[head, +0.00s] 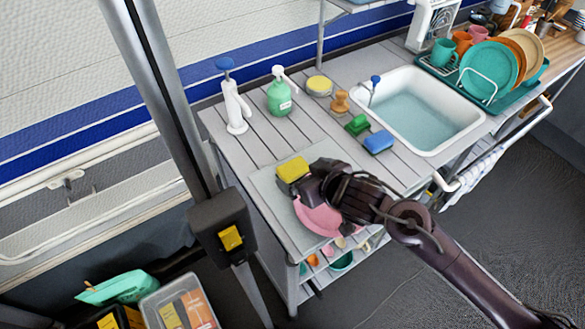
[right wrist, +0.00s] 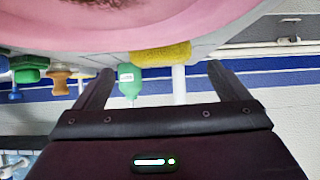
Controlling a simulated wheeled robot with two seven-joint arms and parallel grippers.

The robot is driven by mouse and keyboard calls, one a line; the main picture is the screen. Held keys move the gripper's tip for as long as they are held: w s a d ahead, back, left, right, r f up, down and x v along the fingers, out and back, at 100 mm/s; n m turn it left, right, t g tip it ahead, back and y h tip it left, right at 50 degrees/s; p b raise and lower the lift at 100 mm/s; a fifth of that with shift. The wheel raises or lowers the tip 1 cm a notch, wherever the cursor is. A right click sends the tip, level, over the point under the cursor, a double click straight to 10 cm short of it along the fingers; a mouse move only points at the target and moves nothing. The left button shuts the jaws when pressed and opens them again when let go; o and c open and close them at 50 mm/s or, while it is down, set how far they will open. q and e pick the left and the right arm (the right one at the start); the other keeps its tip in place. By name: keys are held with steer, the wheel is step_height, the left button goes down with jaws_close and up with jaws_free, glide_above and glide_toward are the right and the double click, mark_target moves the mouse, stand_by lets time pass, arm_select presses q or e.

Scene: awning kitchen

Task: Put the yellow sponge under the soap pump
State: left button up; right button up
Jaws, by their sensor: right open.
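The yellow sponge (head: 293,169) lies on the grey board at the counter's near left. My right gripper (head: 308,183) is beside it, low over the board. In the right wrist view the picture is upside down; the open fingers (right wrist: 160,68) show the sponge (right wrist: 160,53) just beyond the gap between their tips, and nothing is gripped. A green soap bottle with a white pump (head: 280,97) stands at the back of the counter; it also shows in the wrist view (right wrist: 130,82). A white pump bottle with a blue top (head: 234,105) stands left of it. My left gripper is out of view.
A pink plate (head: 318,219) with a brown smudge lies under my right gripper. Green (head: 357,125) and blue (head: 378,142) sponges or brushes, a wooden-handled brush (head: 340,102) and a round yellow-topped item (head: 319,86) lie left of the sink (head: 450,139). Slats before the pump bottles are clear.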

mark_target(294, 168)
steer(key=x, duration=0.4)
steer(key=shift+a+r, duration=0.1)
steer(key=shift+r, duration=0.05)
steer(key=shift+w, duration=0.15)
steer(key=c, duration=0.9)
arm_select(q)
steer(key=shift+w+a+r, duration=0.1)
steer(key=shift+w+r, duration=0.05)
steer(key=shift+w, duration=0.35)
arm_select(e)
steer(key=shift+c, duration=1.1)
